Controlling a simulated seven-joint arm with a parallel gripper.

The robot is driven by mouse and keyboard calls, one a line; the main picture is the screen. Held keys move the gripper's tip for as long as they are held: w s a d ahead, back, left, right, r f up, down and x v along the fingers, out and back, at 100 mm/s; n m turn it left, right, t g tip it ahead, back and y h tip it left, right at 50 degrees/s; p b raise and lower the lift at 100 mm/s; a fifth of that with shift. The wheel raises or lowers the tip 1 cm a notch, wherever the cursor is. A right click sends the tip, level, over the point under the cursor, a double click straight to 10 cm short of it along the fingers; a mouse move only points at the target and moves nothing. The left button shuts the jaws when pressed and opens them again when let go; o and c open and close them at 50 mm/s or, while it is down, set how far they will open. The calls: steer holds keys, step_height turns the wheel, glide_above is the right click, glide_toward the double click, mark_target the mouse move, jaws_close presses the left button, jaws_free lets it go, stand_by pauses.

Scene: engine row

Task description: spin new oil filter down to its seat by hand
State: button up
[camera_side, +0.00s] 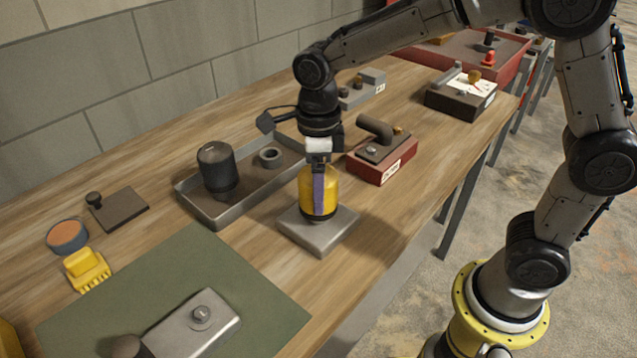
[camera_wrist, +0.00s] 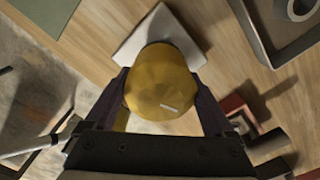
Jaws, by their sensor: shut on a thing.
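The new oil filter is a yellow canister (camera_side: 306,192) standing upright over a grey metal block (camera_side: 318,235) near the front of the bench. My gripper (camera_side: 318,190) points straight down and is shut on the filter, one finger showing across its near side. In the wrist view the filter's domed yellow top (camera_wrist: 163,85) sits between both purplish fingers (camera_wrist: 165,105), with a small pale mark on it. The block's bare corner (camera_wrist: 150,25) shows beyond it. The filter's underside is hidden, so I cannot tell how far it is seated.
A grey tray (camera_side: 208,215) with a dark canister (camera_side: 217,170) and a ring (camera_side: 271,157) stands left of the block. A red block with a pipe elbow (camera_side: 382,165) stands close on the right. A green mat (camera_side: 200,275) lies at front left.

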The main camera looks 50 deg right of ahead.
steer(key=m, duration=0.3)
steer(key=shift+m, duration=0.4)
steer(key=shift+w, duration=0.1)
steer(key=o, duration=1.5)
steer(key=shift+r, duration=0.1)
